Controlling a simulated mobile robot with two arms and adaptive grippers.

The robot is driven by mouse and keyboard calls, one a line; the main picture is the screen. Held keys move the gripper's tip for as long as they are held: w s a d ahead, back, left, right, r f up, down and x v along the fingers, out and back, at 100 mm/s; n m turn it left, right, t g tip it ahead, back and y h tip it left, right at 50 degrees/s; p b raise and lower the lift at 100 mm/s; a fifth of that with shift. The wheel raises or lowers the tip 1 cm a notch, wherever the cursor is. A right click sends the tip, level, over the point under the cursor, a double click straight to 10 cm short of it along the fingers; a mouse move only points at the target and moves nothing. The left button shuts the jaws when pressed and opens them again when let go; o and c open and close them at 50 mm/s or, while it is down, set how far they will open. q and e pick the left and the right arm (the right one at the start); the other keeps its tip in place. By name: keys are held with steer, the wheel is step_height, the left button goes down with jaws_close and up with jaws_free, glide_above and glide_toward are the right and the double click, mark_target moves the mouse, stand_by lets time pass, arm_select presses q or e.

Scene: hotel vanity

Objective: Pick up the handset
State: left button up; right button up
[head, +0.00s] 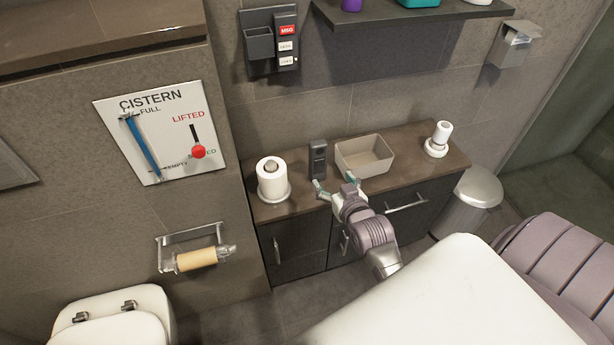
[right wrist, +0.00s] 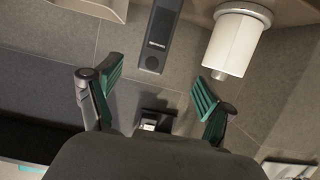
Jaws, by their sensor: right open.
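The handset (head: 318,160) is a slim dark grey unit standing upright on the brown vanity counter (head: 300,212), close to the wall. It also shows at the top middle of the right wrist view (right wrist: 162,35), with a round speaker patch. My right gripper (head: 335,184) is open and empty at the counter's front edge, just in front of the handset. In the right wrist view its green-padded fingers (right wrist: 157,78) are spread, with the handset beyond the gap and apart from them. My left gripper is not in view.
A toilet roll on a stand (head: 272,180) is left of the handset. An open beige bin (head: 364,158) is close on its right, and a white cup-like item (head: 438,140) is farther right. A wall unit (head: 270,42) with a red MSG label hangs above.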

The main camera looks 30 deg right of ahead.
mark_target(320, 155)
steer(key=x, duration=0.5)
steer(key=r+x, duration=0.1)
steer(key=x, duration=0.1)
steer(key=shift+w+d, duration=0.35)
steer(key=shift+w, duration=0.1)
steer(key=shift+w+d+f, duration=0.1)
steer(key=shift+w, duration=0.35)
steer(key=x, duration=0.5)
steer(key=shift+w+d+b, duration=0.1)
steer(key=shift+w+b, duration=0.05)
steer(key=shift+b, duration=0.25)
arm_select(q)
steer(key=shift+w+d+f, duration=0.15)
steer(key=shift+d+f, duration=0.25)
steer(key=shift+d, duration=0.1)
arm_select(e)
steer(key=shift+r, duration=0.2)
steer(key=c, duration=1.4)
